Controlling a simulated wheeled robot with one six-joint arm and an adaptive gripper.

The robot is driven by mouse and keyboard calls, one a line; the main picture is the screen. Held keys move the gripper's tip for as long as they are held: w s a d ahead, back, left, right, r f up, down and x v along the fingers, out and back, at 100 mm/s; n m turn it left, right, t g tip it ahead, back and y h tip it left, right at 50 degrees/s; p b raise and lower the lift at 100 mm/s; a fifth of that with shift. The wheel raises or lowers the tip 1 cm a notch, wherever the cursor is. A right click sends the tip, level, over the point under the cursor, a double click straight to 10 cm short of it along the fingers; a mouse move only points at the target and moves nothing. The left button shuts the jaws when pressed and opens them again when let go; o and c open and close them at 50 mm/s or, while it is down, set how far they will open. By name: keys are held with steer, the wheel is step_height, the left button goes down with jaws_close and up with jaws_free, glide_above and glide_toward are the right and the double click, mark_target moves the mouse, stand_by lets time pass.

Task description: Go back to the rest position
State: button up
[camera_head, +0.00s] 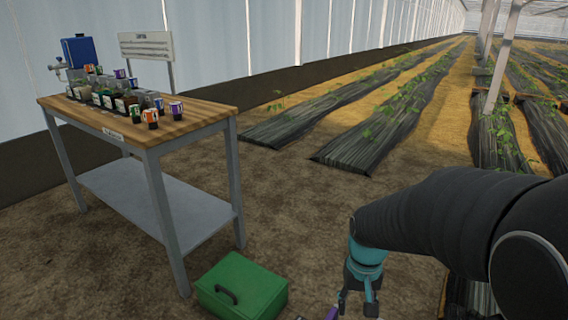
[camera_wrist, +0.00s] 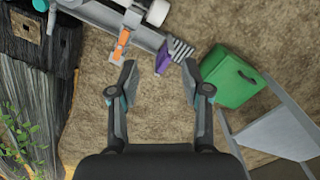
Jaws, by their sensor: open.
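My gripper (camera_wrist: 159,76) is open and empty, with its two fingers spread apart in the wrist view. In the head view my gripper (camera_head: 358,300) hangs low at the bottom of the picture, pointing down, to the right of a green box (camera_head: 243,287). The arm comes in from the right edge. Its fingers are partly cut off by the lower edge there. In the wrist view bare soil lies below the fingers, and the green box (camera_wrist: 226,77) is to their right, apart from them.
A wooden-topped table (camera_head: 190,121) with a lower shelf stands at left, with several small labelled containers (camera_head: 118,98) and a blue device (camera_head: 78,50) on it. Black-covered plant rows (camera_head: 375,140) run back at right. Open soil (camera_head: 290,215) lies between table and arm.

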steer(key=s+r+t, duration=0.5)
steer(key=s+r, duration=0.7)
steer(key=r, duration=0.2)
steer(key=shift+n+t, duration=0.3)
steer(key=shift+t, duration=0.1)
stand_by(0.7)
